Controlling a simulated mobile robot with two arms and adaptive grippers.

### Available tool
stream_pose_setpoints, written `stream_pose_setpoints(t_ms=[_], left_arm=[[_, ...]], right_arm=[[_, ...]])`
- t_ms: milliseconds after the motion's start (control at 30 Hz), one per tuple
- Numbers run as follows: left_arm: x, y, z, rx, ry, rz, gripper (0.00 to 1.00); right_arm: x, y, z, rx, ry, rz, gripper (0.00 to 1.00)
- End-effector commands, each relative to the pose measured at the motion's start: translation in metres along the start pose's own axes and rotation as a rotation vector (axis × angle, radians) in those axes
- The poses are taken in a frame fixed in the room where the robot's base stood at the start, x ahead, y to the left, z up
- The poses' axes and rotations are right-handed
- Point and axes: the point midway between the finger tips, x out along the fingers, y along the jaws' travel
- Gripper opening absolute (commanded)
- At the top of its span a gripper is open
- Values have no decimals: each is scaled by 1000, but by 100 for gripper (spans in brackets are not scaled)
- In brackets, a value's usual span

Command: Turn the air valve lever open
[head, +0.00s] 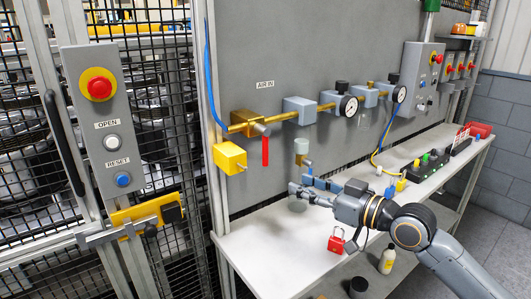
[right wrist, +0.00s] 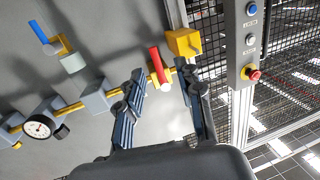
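The air valve is a brass body (head: 248,122) on the grey panel, under the "AIR IN" label. Its red lever (head: 265,152) hangs straight down, across the horizontal brass pipe. My right gripper (head: 298,186) is to the right of the lever and lower, apart from it, above the bench. In the right wrist view the gripper (right wrist: 159,71) has its two dark fingers spread, with nothing between them. The red lever (right wrist: 155,58) shows beyond the fingertips, in the gap between them. My left gripper is not in view.
A yellow block (head: 229,158) sits left of the lever. Regulators and gauges (head: 347,106) line the pipe to the right. A small cup-like fitting (head: 301,147) is on the panel near my gripper. A red padlock (head: 336,241) is on the white bench (head: 270,262).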

Motion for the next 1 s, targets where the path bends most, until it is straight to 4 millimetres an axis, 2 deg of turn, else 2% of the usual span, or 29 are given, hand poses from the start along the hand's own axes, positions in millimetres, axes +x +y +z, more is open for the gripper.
stream_pose_setpoints(t_ms=[33,100,267,367,800,1000], left_arm=[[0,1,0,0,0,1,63],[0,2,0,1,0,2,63],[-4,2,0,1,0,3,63],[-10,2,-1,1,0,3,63],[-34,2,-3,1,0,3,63],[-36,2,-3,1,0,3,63]], right_arm=[[-1,8,-13,-3,23,7,36],[-2,14,-25,-1,45,11,36],[6,16,-33,6,59,11,36],[20,16,-36,5,60,10,36],[110,17,-39,5,57,11,36],[130,18,-38,4,57,12,36]])
